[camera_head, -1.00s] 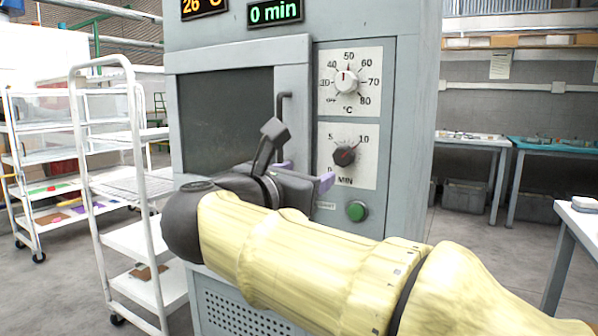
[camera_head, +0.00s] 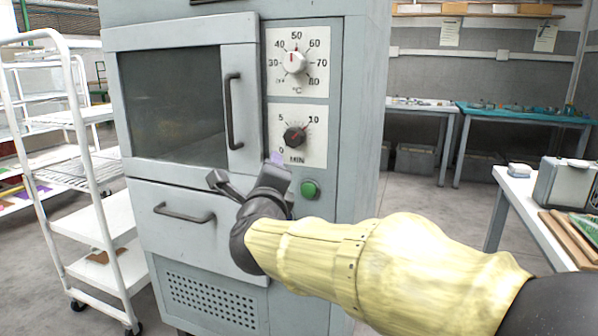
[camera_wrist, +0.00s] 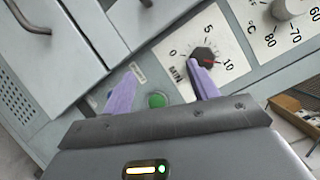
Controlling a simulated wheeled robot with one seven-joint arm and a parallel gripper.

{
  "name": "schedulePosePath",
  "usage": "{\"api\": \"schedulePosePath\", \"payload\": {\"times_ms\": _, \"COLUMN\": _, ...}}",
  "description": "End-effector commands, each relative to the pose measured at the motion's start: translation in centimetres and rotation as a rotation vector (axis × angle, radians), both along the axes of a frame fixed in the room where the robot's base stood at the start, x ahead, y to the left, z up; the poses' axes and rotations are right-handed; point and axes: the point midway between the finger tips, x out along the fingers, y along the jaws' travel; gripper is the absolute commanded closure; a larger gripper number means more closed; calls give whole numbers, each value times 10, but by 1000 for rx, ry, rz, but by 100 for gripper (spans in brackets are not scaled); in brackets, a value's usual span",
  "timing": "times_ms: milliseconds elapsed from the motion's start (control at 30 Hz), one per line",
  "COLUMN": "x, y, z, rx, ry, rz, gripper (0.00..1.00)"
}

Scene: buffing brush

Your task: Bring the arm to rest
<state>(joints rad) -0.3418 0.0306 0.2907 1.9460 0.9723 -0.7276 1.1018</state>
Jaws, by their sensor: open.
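My gripper (camera_wrist: 160,95) is open and empty, its two purple fingers spread apart in the wrist view. In the head view its dark wrist and a purple fingertip show in front of the grey oven cabinet (camera_head: 350,130), just below the minute dial (camera_head: 295,137). My arm, in a yellow sleeve, reaches in from the lower right. The green button (camera_head: 309,190) is right of the gripper in the head view; in the wrist view the green button (camera_wrist: 157,100) shows between the fingers. I cannot tell whether a finger touches the panel.
The oven door (camera_head: 172,105) and the drawer (camera_head: 190,225) below it look shut. A white rack trolley (camera_head: 75,170) stands at the left. At the right is a table with a metal case (camera_head: 567,185) and boards. Benches (camera_head: 520,115) stand at the back.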

Motion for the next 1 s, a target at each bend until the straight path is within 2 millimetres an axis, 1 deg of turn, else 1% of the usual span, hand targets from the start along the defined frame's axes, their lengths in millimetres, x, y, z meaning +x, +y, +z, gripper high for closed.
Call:
{"api": "schedulePosePath", "payload": {"times_ms": 33, "x": 5, "y": -11, "z": -16, "rx": -168, "ry": 53, "rz": 34, "gripper": 41}}
{"api": "schedulePosePath", "payload": {"times_ms": 67, "x": 7, "y": -17, "z": -29, "rx": -269, "ry": 83, "rz": 60, "gripper": 41}}
{"api": "schedulePosePath", "payload": {"times_ms": 133, "x": 6, "y": -32, "z": -63, "rx": -501, "ry": 164, "rz": 132, "gripper": 41}}
{"api": "schedulePosePath", "payload": {"times_ms": 167, "x": 4, "y": -40, "z": -78, "rx": -598, "ry": 202, "rz": 168, "gripper": 41}}
{"api": "schedulePosePath", "payload": {"times_ms": 200, "x": -1, "y": -51, "z": -99, "rx": -722, "ry": 255, "rz": 218, "gripper": 41}}
{"api": "schedulePosePath", "payload": {"times_ms": 267, "x": -12, "y": -70, "z": -130, "rx": -895, "ry": 334, "rz": 301, "gripper": 41}}
{"api": "schedulePosePath", "payload": {"times_ms": 300, "x": -21, "y": -82, "z": -149, "rx": -999, "ry": 385, "rz": 359, "gripper": 41}}
{"api": "schedulePosePath", "payload": {"times_ms": 367, "x": -38, "y": -101, "z": -176, "rx": -1138, "ry": 459, "rz": 453, "gripper": 41}}
{"api": "schedulePosePath", "payload": {"times_ms": 400, "x": -51, "y": -114, "z": -193, "rx": -1222, "ry": 507, "rz": 520, "gripper": 41}}
{"api": "schedulePosePath", "payload": {"times_ms": 467, "x": -72, "y": -133, "z": -216, "rx": -1331, "ry": 577, "rz": 622, "gripper": 41}}
{"api": "schedulePosePath", "payload": {"times_ms": 500, "x": -88, "y": -145, "z": -229, "rx": -1397, "ry": 618, "rz": 695, "gripper": 41}}
{"api": "schedulePosePath", "payload": {"times_ms": 567, "x": -111, "y": -162, "z": -246, "rx": -1478, "ry": 677, "rz": 802, "gripper": 41}}
{"api": "schedulePosePath", "payload": {"times_ms": 600, "x": -127, "y": -172, "z": -256, "rx": -1525, "ry": 712, "rz": 874, "gripper": 41}}
{"api": "schedulePosePath", "payload": {"times_ms": 667, "x": -151, "y": -187, "z": -268, "rx": -1584, "ry": 759, "rz": 983, "gripper": 41}}
{"api": "schedulePosePath", "payload": {"times_ms": 700, "x": -167, "y": -197, "z": -275, "rx": -1615, "ry": 787, "rz": 1057, "gripper": 41}}
{"api": "schedulePosePath", "payload": {"times_ms": 767, "x": -192, "y": -210, "z": -283, "rx": -1655, "ry": 826, "rz": 1168, "gripper": 41}}
{"api": "schedulePosePath", "payload": {"times_ms": 800, "x": -208, "y": -219, "z": -287, "rx": -1675, "ry": 849, "rz": 1245, "gripper": 41}}
{"api": "schedulePosePath", "payload": {"times_ms": 833, "x": -206, "y": -217, "z": -274, "rx": -1680, "ry": 841, "rz": 1240, "gripper": 41}}
{"api": "schedulePosePath", "payload": {"times_ms": 1000, "x": -203, "y": -216, "z": -236, "rx": -1678, "ry": 836, "rz": 1230, "gripper": 41}}
